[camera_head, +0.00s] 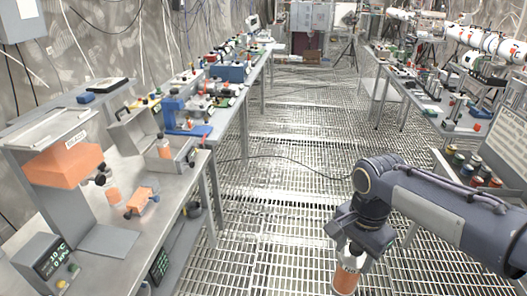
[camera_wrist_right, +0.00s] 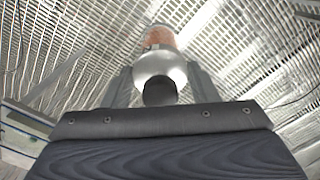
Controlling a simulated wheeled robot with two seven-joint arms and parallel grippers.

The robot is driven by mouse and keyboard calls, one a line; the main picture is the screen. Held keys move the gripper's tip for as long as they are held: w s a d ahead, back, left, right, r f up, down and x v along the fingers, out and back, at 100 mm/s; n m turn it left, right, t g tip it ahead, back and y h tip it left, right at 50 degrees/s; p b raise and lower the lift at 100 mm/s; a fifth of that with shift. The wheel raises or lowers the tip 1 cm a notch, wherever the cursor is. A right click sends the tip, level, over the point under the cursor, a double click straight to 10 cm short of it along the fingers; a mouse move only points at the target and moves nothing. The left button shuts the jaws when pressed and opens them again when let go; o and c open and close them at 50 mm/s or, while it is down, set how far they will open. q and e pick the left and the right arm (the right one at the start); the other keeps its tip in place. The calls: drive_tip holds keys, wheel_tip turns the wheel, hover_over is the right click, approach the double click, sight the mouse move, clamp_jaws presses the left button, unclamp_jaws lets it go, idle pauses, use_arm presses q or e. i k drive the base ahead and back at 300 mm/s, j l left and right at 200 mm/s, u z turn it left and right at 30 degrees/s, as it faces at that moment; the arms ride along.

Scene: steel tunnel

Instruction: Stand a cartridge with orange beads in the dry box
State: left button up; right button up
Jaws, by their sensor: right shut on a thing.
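My right gripper (camera_head: 352,243) is shut on a cartridge with orange beads (camera_head: 346,278), which hangs below it over the grated floor at the lower right. In the right wrist view the cartridge (camera_wrist_right: 160,40) shows its orange body beyond a pale rounded end, between the two fingers (camera_wrist_right: 160,88). I cannot read a label that tells whether this is the dry box. My left gripper is out of view.
A dark cable (camera_head: 290,162) crosses the grated aisle. A rack of several coloured containers (camera_head: 470,170) stands at right.

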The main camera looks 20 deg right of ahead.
sight(175, 154)
drive_tip(key=i+l+z, duration=0.25)
drive_tip(key=z, duration=0.15)
drive_tip(key=i+l+z, duration=0.1)
drive_tip(key=i+z, duration=0.25)
drive_tip(key=i, duration=0.15)
drive_tip(key=i+z, duration=0.4)
drive_tip(key=i+j+u, duration=0.15)
drive_tip(key=i+u, duration=0.7)
drive_tip(key=i+l+u, duration=0.2)
drive_tip(key=i+u, duration=0.2)
drive_tip(key=i+l+u, duration=0.4)
drive_tip(key=u, duration=0.5)
drive_tip(key=i+u, duration=0.15)
drive_tip(key=u, duration=0.35)
drive_tip(key=l+u, duration=0.1)
drive_tip(key=u, duration=0.35)
drive_tip(key=i+u, duration=0.1)
drive_tip(key=u, duration=0.4)
